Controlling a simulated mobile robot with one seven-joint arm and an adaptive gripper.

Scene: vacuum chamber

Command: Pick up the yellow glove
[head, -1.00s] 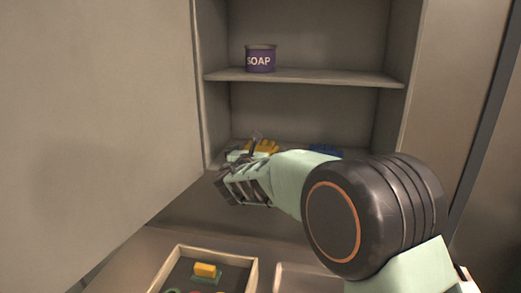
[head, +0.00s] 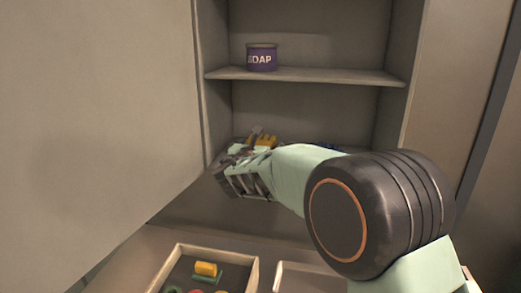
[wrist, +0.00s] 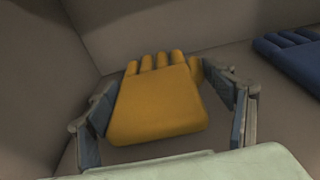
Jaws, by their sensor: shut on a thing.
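The yellow glove (wrist: 158,103) lies between the two fingers of my gripper (wrist: 165,88) in the wrist view, its fingers pointing away. The left finger is against its left edge and the right finger is by its thumb side. My gripper is shut on it. In the head view the glove (head: 265,141) shows just above my gripper (head: 254,143), at the lower shelf of the cabinet. Its lower part is hidden behind my gripper. I cannot tell whether it still touches the shelf.
A blue glove (wrist: 291,60) lies to the right, mostly hidden by my arm in the head view. A purple soap tin (head: 262,58) stands on the upper shelf (head: 310,77). A cabinet door stands at left. An open tray (head: 255,272) with small items is below.

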